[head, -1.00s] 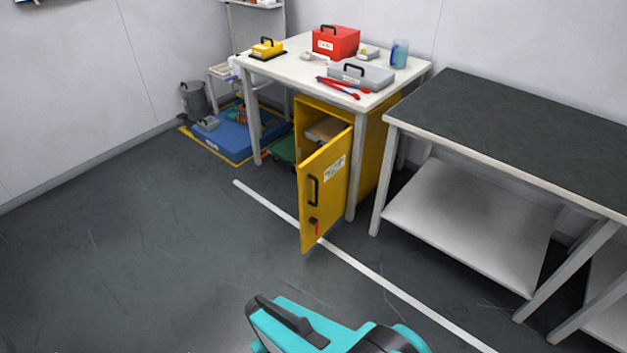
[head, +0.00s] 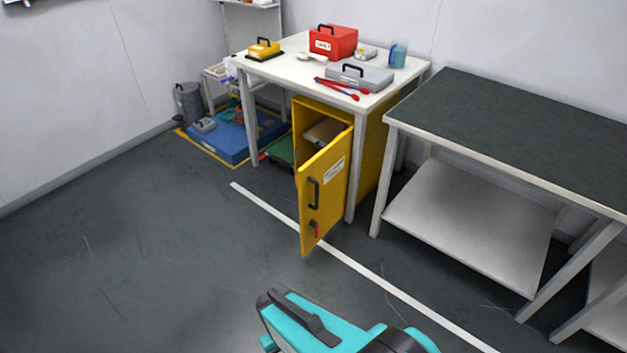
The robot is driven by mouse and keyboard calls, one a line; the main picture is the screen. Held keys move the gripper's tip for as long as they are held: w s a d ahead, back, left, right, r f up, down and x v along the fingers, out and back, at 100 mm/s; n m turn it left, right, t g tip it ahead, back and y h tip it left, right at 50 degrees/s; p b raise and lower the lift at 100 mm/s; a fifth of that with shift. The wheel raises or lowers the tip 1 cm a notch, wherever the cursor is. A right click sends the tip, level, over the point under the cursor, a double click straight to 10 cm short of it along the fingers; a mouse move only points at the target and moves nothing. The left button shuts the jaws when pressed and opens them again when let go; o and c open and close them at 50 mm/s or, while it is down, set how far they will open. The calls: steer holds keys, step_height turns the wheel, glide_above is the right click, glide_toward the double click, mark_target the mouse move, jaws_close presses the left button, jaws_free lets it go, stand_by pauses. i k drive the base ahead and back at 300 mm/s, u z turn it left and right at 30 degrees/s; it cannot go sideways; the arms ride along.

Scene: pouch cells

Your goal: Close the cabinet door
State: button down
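The yellow cabinet (head: 374,160) stands under the white table. Its door (head: 333,205) is swung open toward me, with a black handle (head: 313,193), a white label and a red-and-black latch on its face. A brown item (head: 324,133) sits on a shelf inside. My arm's turquoise and black part shows at the bottom of the head view, on the near side of the door and well apart from it. My gripper's fingers cannot be made out.
The white table (head: 287,67) holds a red box, a grey box, a yellow case and red-blue pliers. A dark-topped bench (head: 520,130) stands at right. A blue mat (head: 228,143) and grey bin (head: 188,103) are at back left. The floor in front and left is clear.

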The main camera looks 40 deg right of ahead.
mark_target(323, 182)
steer(key=i, duration=0.95)
steer(key=u, duration=0.05)
